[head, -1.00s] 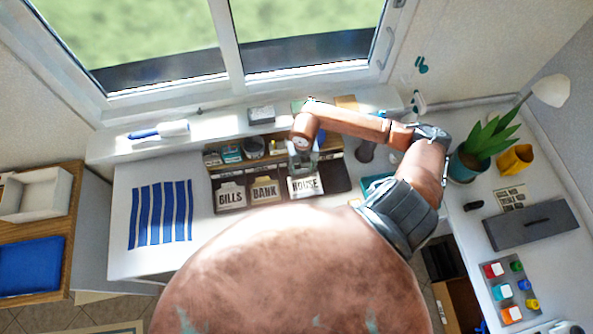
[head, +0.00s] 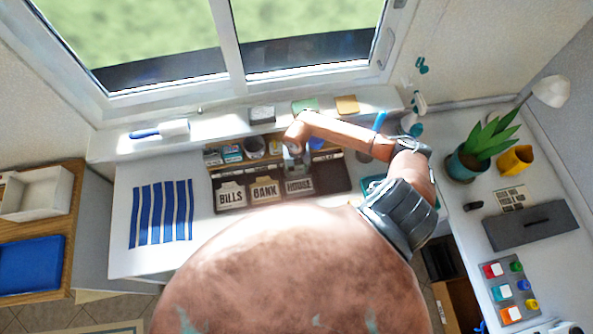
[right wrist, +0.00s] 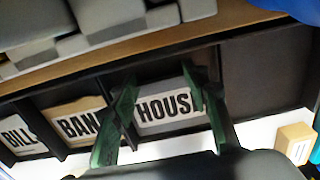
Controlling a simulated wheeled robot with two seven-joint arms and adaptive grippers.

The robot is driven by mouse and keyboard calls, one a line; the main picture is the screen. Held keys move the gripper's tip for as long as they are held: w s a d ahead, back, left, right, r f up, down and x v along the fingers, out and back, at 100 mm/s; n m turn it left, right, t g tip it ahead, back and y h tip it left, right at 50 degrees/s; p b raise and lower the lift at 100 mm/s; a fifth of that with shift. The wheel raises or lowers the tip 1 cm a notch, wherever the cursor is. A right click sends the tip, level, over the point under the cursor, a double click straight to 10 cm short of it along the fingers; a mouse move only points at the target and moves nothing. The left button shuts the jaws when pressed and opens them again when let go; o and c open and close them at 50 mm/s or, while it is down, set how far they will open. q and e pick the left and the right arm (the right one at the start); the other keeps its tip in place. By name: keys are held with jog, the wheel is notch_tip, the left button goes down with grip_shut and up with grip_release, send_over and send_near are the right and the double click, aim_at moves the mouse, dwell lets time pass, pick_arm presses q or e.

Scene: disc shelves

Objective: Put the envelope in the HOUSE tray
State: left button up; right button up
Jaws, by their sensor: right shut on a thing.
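The HOUSE tray (head: 299,186) is the third labelled slot of the dark sorter on the desk, right of the BANK slot. My right gripper (head: 296,168) is low over it. In the right wrist view, its two dark green fingers (right wrist: 164,98) reach down on either side of a pale flat piece (right wrist: 168,108), and the word HOUSE shows there. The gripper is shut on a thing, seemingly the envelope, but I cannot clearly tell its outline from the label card. My left gripper is out of view.
The BILLS slot (head: 230,197) and BANK slot (head: 265,190) lie to the left; a dark slot (head: 334,177) to the right looks empty. A wooden ledge with small items (head: 232,152) runs behind. A plant pot (head: 464,166) stands to the right.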

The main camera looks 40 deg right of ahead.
jog(key=o, duration=0.8)
jog(key=shift+f, duration=0.1)
notch_tip(320, 180, up, 12)
dwell(0.3)
